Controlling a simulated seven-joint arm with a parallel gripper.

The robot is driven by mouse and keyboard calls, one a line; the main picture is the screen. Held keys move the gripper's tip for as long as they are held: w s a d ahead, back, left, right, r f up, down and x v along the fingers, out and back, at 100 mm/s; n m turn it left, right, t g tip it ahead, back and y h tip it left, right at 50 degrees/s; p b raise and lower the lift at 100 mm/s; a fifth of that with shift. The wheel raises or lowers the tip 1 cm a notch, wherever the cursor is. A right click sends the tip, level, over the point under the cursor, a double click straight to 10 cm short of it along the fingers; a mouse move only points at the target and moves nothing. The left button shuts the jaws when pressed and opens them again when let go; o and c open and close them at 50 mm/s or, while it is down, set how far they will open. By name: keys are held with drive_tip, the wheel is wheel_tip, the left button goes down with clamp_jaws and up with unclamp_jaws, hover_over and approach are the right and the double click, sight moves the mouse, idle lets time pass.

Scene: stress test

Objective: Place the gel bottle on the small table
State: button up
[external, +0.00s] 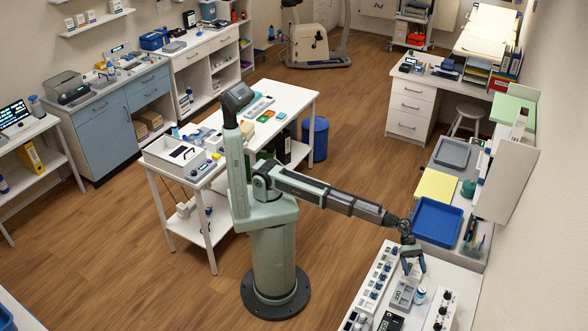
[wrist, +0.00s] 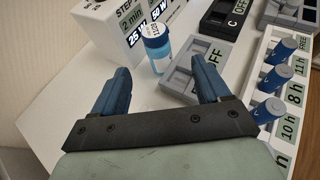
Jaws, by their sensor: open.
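My gripper (external: 413,266) is above the white bench at the lower right, pointing down. In the wrist view my gripper (wrist: 161,68) is open, with nothing held between its blue fingers. A small blue bottle with a white label and blue cap (wrist: 157,46) stands upright beyond the fingertips, roughly in line with the gap. It also shows in the external view (external: 420,294), below my gripper. I cannot read its label well enough to tell whether it is the gel bottle. A white table (external: 293,98) stands mid-room; I cannot tell if it is the small table.
A grey device marked OFF (wrist: 205,62) sits right beside the bottle. A blue tray (external: 437,220) lies behind my gripper. A low stool (external: 468,112) stands farther back.

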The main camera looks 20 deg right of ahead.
sight(420, 289)
drive_tip(key=x, duration=0.4)
drive_tip(key=shift+s+f, duration=0.1)
drive_tip(key=shift+s, duration=0.15)
drive_tip(key=shift+d+x, duration=0.15)
drive_tip(key=shift+x, duration=1.2)
drive_tip(key=shift+d+x, duration=0.1)
drive_tip(key=shift+x, duration=1.2)
drive_tip(key=shift+f, duration=0.15)
drive_tip(key=shift+c, duration=0.3)
drive_tip(key=c, duration=1.2)
drive_tip(key=shift+r, duration=5.05)
drive_tip(key=shift+c, duration=0.2)
